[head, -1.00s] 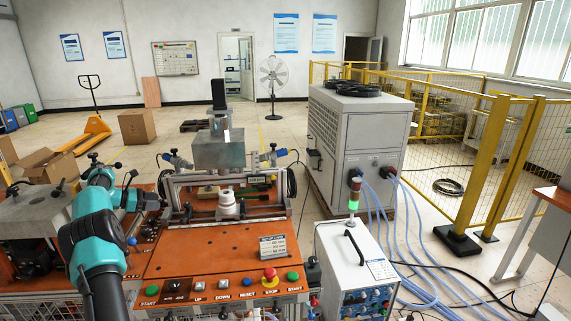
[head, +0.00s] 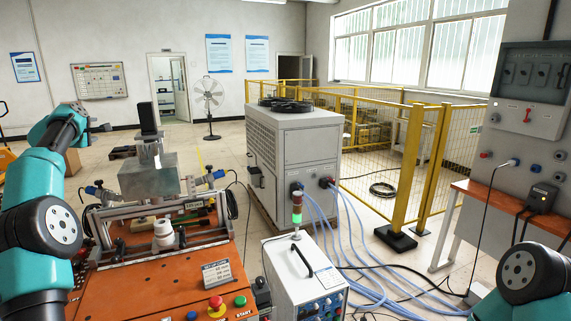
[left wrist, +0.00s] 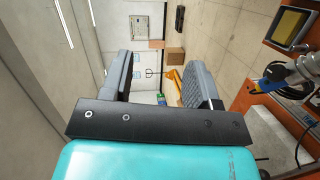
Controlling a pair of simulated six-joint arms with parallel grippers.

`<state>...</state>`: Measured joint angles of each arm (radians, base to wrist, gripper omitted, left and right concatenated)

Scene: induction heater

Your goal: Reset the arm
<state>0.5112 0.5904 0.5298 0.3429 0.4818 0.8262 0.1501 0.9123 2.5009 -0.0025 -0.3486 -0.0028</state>
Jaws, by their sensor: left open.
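My left arm (head: 38,225) is teal and black and rises along the left side of the head view, its far end raised above the left edge of the orange machine. My left gripper (left wrist: 165,90) shows in the left wrist view with its two dark fingers apart and nothing between them. It points out over the open floor. Part of my right arm (head: 530,275) shows at the bottom right of the head view; its gripper is out of the picture.
The orange-topped machine (head: 160,290) with buttons and a white cup-like part (head: 163,234) stands in front. A grey chiller (head: 295,160) and a white unit (head: 305,280) with blue hoses stand to its right. A yellow fence (head: 412,170) and a grey control panel (head: 530,90) are further right.

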